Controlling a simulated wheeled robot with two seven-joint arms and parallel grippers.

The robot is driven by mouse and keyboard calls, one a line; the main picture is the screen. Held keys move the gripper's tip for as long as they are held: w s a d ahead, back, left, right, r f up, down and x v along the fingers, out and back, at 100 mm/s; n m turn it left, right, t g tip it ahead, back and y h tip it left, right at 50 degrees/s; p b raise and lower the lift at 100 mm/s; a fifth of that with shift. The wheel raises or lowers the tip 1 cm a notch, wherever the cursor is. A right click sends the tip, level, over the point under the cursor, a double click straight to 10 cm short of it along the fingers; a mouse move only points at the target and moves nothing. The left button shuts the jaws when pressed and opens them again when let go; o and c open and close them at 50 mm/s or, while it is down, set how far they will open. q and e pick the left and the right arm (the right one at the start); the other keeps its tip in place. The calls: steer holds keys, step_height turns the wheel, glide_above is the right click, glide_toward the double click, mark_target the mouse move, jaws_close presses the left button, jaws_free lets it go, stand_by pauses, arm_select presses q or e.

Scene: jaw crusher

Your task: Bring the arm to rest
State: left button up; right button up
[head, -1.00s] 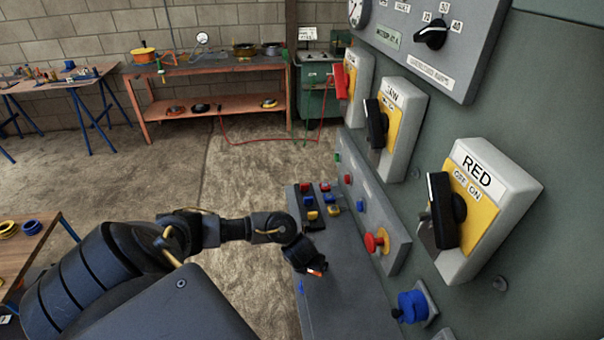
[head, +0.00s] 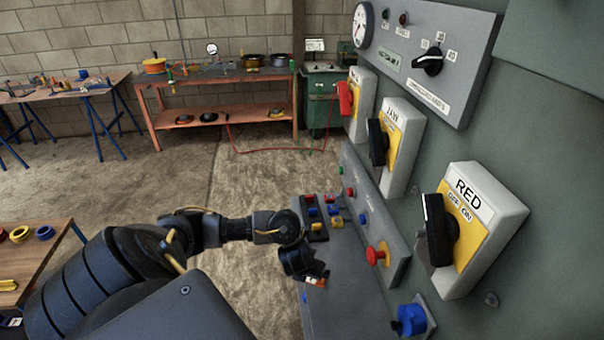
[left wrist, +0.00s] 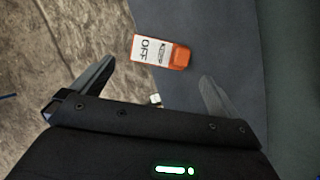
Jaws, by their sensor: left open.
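My left arm (head: 225,229) reaches in from the left in the head view. Its gripper (head: 304,268) hangs low over the grey console ledge (head: 345,270), left of the switch panel. In the left wrist view the gripper (left wrist: 158,72) is open, with its two fingers spread and nothing between them. A red-orange and white tag marked OFF (left wrist: 153,50) lies ahead of the fingertips, over the edge of a grey surface. In the head view a small orange and white patch (head: 316,281) shows at the gripper's tip. My right gripper is not in view.
Rotary switches, one labelled RED (head: 470,225), one labelled JAW (head: 398,140), and one with a red handle (head: 346,99), project from the panel. A red mushroom button (head: 375,255) and blue connector (head: 410,318) are near the gripper. Floor left of the console is clear.

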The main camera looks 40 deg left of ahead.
arm_select(q)
steer(key=p+v, duration=0.1)
steer(key=v, duration=0.1)
steer(key=shift+s+r, duration=0.2)
steer(key=shift+r, duration=0.05)
